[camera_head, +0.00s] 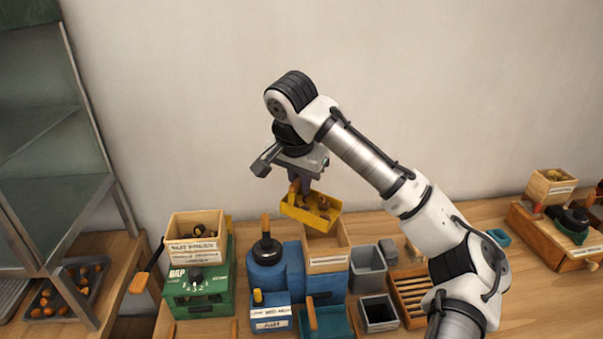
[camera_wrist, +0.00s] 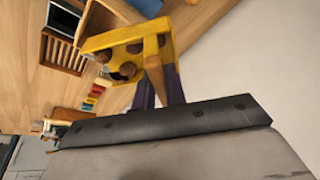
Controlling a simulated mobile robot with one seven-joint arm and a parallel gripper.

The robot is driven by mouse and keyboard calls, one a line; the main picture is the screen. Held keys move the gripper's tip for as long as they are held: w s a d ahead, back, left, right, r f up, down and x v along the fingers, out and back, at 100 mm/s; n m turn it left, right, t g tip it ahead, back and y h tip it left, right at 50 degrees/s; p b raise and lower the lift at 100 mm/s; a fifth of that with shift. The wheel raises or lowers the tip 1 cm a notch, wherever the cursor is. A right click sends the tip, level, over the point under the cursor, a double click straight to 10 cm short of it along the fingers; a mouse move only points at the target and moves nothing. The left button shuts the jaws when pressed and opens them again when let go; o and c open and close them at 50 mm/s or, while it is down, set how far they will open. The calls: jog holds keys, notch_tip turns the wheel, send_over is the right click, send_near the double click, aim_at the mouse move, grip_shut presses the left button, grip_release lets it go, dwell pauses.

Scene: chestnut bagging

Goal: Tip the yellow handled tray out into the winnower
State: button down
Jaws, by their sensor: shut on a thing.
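The yellow handled tray (camera_head: 311,214) hangs in the air above the back of the blue winnower (camera_head: 268,270), near its open wooden hopper (camera_head: 327,262). My gripper (camera_head: 299,186) is shut on the tray's wooden handle. In the wrist view the tray (camera_wrist: 95,44) is tilted in the picture, and my gripper's dark fingers (camera_wrist: 158,90) close on the handle (camera_wrist: 153,68). Several brown chestnuts (camera_wrist: 127,69) lie in the tray. The hopper's inside is partly hidden below the tray.
A green machine (camera_head: 200,290) with a labelled wooden bin (camera_head: 195,232) stands left of the winnower. A grey bin (camera_head: 367,268), a dark square bin (camera_head: 379,313) and a slatted wooden rack (camera_head: 410,293) stand to the right. A wooden box assembly (camera_head: 550,235) is farther right.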

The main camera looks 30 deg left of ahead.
jog(key=shift+s+d+y, duration=0.2)
jog(key=shift+d+y, duration=0.15)
jog(key=shift+y, duration=0.05)
jog(key=shift+d+f+y, duration=0.35)
jog(key=shift+d+y, duration=0.4)
jog(key=shift+y, duration=0.05)
jog(key=d+y+b, duration=0.1)
jog(key=y+b, duration=0.1)
jog(key=b, duration=0.1)
jog(key=shift+d+r+m, duration=0.35)
jog(key=shift+r+m, duration=0.05)
jog(key=shift+s+d+r+m+t+y+b, duration=0.15)
jog(key=shift+d+r+y+b, duration=0.15)
jog(key=shift+d+y, duration=0.35)
jog(key=shift+w+d+r+m+t+y+b, duration=0.1)
jog(key=shift+d+r+y+b, duration=0.1)
jog(key=shift+d+y+b, duration=0.3)
jog(key=shift+s+d+r+m+t+y+b, duration=0.15)
jog(key=shift+d+r+y+b, duration=0.1)
jog(key=shift+d+y, duration=0.45)
jog(key=shift+w, duration=0.1)
jog(key=shift+a+r, duration=0.1)
jog(key=shift+a, duration=0.05)
